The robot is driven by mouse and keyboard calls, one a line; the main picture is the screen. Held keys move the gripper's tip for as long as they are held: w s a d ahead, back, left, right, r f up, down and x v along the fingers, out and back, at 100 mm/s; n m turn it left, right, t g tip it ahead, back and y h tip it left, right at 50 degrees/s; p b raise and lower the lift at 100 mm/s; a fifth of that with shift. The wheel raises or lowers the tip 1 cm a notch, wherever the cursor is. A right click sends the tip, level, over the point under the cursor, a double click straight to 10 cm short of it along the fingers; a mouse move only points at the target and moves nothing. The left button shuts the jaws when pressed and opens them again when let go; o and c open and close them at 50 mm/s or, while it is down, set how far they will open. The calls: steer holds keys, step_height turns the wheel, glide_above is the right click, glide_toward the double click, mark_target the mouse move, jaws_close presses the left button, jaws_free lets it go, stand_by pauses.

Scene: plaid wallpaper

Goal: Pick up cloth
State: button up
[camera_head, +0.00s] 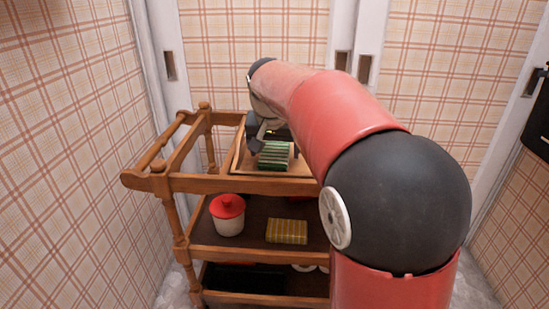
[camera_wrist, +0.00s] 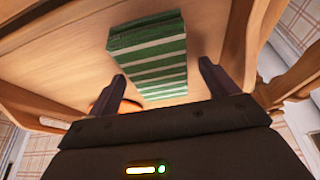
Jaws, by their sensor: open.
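A folded green cloth with pale stripes (camera_head: 273,155) lies on the wooden top tray of the cart. It also shows in the wrist view (camera_wrist: 150,55), at the upper middle. My gripper (camera_wrist: 162,72) is open and empty, with its fingertips at the near end of the green cloth. The left fingertip lies close to the cloth's left edge and the right one just right of it. In the head view my gripper (camera_head: 264,135) is partly hidden at the cloth's far side. A folded yellow striped cloth (camera_head: 287,231) lies on the middle shelf.
The wooden cart (camera_head: 215,183) has rails and posts around its top. A white jar with a red lid (camera_head: 228,215) stands on the middle shelf. An orange round thing (camera_wrist: 108,100) shows partly behind my left finger. Plaid walls close in on the left and behind.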

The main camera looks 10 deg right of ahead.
mark_target(274, 152)
steer(key=c, duration=1.1)
steer(key=shift+o, duration=0.2)
steer(key=shift+r, duration=0.15)
step_height(274, 152, up, 20)
steer(key=p, duration=0.6)
steer(key=o, duration=0.5)
steer(key=shift+c, duration=0.2)
steer(key=c, duration=0.4)
steer(key=shift+f, duration=0.2)
